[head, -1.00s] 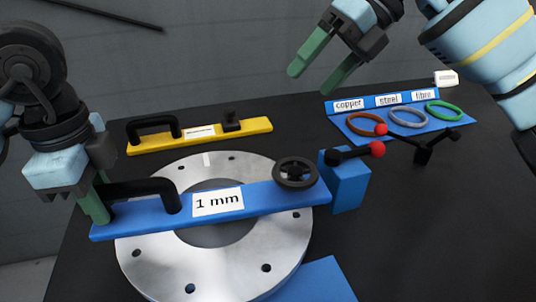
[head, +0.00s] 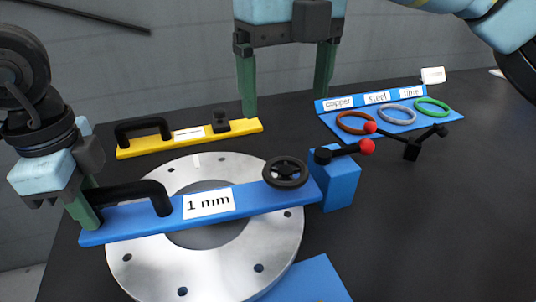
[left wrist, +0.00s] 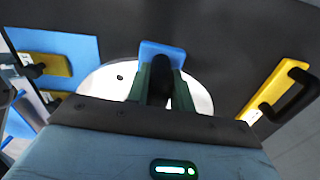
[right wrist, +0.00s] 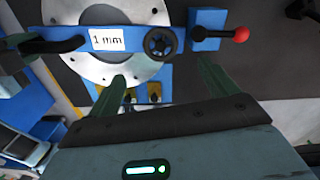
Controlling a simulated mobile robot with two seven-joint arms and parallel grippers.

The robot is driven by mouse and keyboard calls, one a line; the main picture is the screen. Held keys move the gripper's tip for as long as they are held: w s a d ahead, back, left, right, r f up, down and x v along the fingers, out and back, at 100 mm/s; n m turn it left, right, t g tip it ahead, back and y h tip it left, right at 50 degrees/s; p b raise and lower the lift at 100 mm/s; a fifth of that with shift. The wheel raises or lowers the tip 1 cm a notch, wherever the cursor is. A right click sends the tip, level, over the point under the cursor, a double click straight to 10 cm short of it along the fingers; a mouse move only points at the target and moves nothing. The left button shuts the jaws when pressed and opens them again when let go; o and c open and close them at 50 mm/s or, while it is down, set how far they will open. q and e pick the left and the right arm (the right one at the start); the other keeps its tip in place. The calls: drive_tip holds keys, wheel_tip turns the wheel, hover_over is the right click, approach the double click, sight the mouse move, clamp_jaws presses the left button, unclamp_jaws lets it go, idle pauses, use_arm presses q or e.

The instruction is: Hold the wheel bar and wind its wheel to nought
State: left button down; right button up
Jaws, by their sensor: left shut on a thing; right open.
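The blue wheel bar (head: 245,202) with a "1 mm" label lies across the silver flange (head: 290,235). A black handle (head: 135,188) stands at its left end and a black wheel (head: 285,172) at its right end. My left gripper (head: 88,215) is shut on the handle; its fingers also show around the handle in the left wrist view (left wrist: 160,85). My right gripper (head: 288,95) is open and empty, fingers pointing down, above and behind the bar. In the right wrist view the wheel (right wrist: 160,43) lies ahead of the open fingers, apart from them. The wheel's reading is not visible.
A yellow bar (head: 190,138) with a black handle lies behind the flange. A blue block (head: 340,185) with a red-knobbed lever stands right of the wheel. A blue tray (head: 390,122) holds copper, steel and fibre rings. Dark table is clear at the right front.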

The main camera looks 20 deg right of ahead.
sight(285, 167)
wheel_tip(285, 167, down, 11)
drive_tip(key=shift+f, duration=0.1)
idle(0.3)
drive_tip(key=c, duration=1)
